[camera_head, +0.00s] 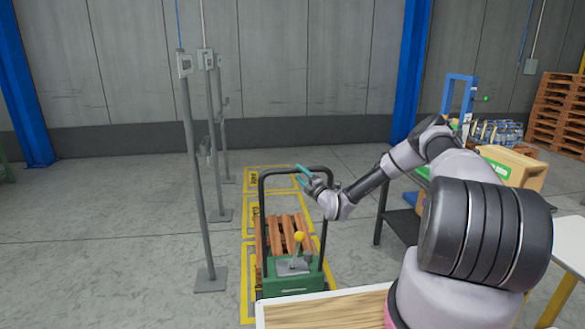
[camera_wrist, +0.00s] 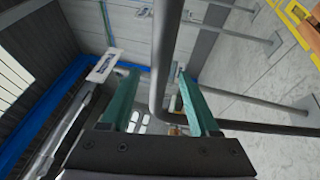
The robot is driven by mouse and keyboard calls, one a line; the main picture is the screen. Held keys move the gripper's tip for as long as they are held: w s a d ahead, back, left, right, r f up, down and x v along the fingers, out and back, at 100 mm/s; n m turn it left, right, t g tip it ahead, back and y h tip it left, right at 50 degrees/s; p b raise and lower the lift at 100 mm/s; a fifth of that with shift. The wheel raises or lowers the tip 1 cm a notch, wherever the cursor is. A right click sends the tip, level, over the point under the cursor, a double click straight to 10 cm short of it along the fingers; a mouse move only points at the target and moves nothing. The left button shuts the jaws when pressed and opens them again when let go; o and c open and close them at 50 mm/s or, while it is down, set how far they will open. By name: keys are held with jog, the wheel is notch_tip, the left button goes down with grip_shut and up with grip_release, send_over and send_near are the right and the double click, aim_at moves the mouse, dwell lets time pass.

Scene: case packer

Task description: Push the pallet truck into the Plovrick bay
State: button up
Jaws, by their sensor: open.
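The pallet truck (camera_head: 291,285) stands in front of me, with a green body, a yellow-knobbed lever (camera_head: 298,238) and a wooden pallet (camera_head: 284,232) on it. Its black handle frame (camera_head: 261,205) rises toward me. My gripper (camera_head: 301,174) is open, its teal fingers at the handle's top bar near the right corner. In the wrist view, the handle tube (camera_wrist: 164,70) shows between the open fingers (camera_wrist: 157,78); I cannot tell whether they touch it. Yellow-outlined bays (camera_head: 270,178) line the floor beneath and beyond the truck. Their lettering is too small to read, so I cannot tell which is Plovrick.
Several grey posts (camera_head: 197,180) on square bases stand left of the bays. A dark table (camera_head: 402,222) with a box (camera_head: 515,165) stands at the right, with stacked pallets (camera_head: 560,110) behind. A wooden-topped surface (camera_head: 325,310) is at the front. Floor at left is clear.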

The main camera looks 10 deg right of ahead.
jog(key=x, duration=0.6)
jog(key=shift+w, duration=0.4)
jog(key=shift+a+r, duration=0.1)
jog(key=shift+a, duration=0.05)
grip_shut()
dwell(0.9)
